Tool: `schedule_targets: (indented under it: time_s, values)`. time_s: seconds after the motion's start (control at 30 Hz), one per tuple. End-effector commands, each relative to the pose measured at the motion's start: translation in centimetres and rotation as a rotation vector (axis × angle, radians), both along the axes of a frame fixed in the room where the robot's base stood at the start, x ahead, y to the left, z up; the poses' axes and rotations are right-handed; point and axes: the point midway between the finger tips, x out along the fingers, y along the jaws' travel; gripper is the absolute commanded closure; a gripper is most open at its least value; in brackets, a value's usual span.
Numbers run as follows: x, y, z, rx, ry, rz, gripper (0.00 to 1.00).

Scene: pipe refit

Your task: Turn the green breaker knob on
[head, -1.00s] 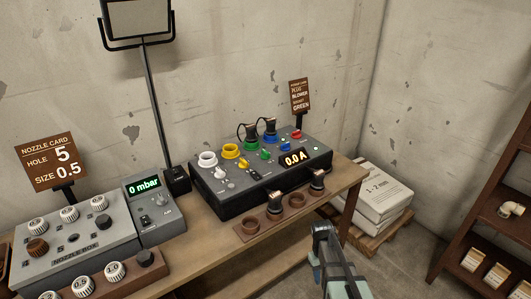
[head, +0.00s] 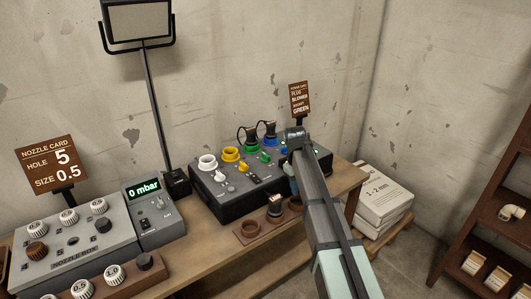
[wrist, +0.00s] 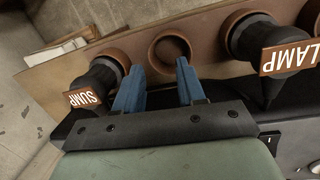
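In the head view the green breaker knob (head: 265,157) sits on the dark power box (head: 240,208), just right of the green socket (head: 250,148). A black plug stands in that socket. I cannot read whether the knob is at on or off. My gripper (wrist: 162,88) has two blue fingers, apart, with nothing between them in the wrist view. It hangs above the brown plug rack (wrist: 215,35) in front of the box, between the SUMP plug (wrist: 97,82) and the LAMP plug (wrist: 255,45). The knob is outside the wrist view.
A blue socket (head: 268,137) holds another plug. White, yellow and blue knobs are close to the green one. A card (head: 300,98) behind names blower and green. The nozzle box (head: 75,245) and pressure meter (head: 153,210) stand left. Bags (head: 385,190) lie right.

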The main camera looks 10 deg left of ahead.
Motion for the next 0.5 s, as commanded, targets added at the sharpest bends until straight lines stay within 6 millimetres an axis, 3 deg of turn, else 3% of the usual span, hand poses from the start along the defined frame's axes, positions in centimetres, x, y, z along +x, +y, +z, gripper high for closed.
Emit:
schedule_targets:
  time_s: [0.03, 0.2, 0.4, 0.5]
  values:
    - [2.6, 1.7, 1.6, 0.013, -0.001, 0.01, 0.61]
    - [7.8, 6.7, 7.3, 0.062, -0.002, 0.047, 0.61]
    - [12.3, 12.0, 14.0, 0.112, -0.001, 0.091, 0.61]
    - [13.5, 13.7, 16.3, 0.13, 0.001, 0.107, 0.61]
